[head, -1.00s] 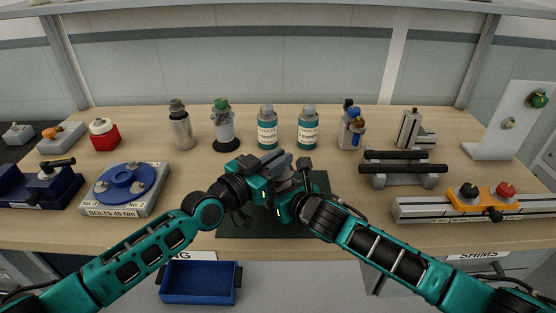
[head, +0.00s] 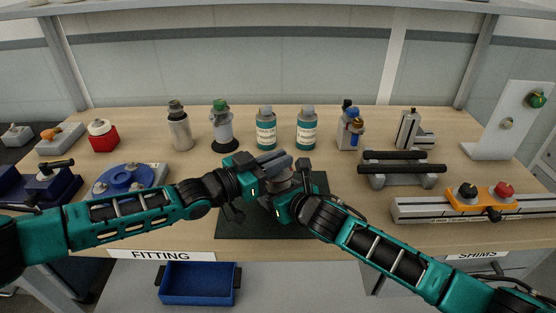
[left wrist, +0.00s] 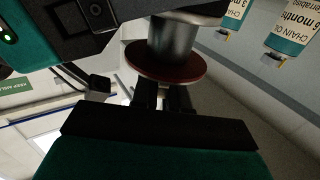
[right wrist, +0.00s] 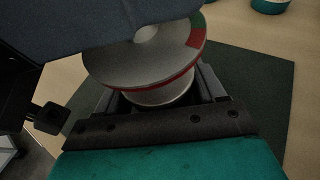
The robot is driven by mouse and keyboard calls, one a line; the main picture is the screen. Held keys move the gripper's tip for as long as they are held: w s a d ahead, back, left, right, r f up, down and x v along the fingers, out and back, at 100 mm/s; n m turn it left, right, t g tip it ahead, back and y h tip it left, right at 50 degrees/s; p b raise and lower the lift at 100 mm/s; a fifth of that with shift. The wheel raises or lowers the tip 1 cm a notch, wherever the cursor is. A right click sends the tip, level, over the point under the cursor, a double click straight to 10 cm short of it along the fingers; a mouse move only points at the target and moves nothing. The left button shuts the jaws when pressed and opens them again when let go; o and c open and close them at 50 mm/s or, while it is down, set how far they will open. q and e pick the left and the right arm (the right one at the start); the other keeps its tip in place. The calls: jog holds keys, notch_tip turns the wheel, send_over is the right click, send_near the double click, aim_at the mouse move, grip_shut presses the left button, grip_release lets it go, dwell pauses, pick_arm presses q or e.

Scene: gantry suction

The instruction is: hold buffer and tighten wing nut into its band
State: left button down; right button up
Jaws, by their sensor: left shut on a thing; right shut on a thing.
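The buffer shows in the right wrist view as a pale metal disc (right wrist: 150,58) with a red rim and a green and red band part on its far right, above a round metal body. My right gripper (right wrist: 160,98) is shut on that body under the disc. In the left wrist view the metal cylinder and reddish disc (left wrist: 166,64) lie just beyond my left gripper (left wrist: 165,96), which is shut. In the head view my left gripper (head: 276,162) is just above my right gripper (head: 290,190), and both largely cover the buffer. The wing nut is hidden between the left fingers.
Both grippers are over a dark mat (head: 240,226) at the table's front middle. Two teal-labelled bottles (head: 266,128) (head: 307,128) stand behind. A black-barred rack (head: 402,170) is right, a blue round fixture (head: 126,179) left. A blue bin (head: 200,284) sits below the front edge.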

pick_arm(q)
jog(key=shift+s+d+f, duration=0.1)
jog(key=shift+f, duration=0.05)
pick_arm(e)
jog(key=shift+s+a+r, duration=0.1)
jog(key=shift+s+a, duration=0.05)
jog(key=shift+a, duration=0.15)
pick_arm(q)
jog(key=c, duration=1.3)
grip_release()
jog(key=shift+o, duration=0.4)
jog(key=shift+a, duration=0.2)
pick_arm(e)
jog(key=shift+d, duration=0.1)
pick_arm(q)
jog(key=shift+a, duration=0.3)
pick_arm(e)
jog(key=shift+d, duration=0.15)
pick_arm(q)
jog(key=v, duration=1.1)
jog(key=shift+s, duration=0.25)
pick_arm(e)
jog(key=shift+w, duration=0.2)
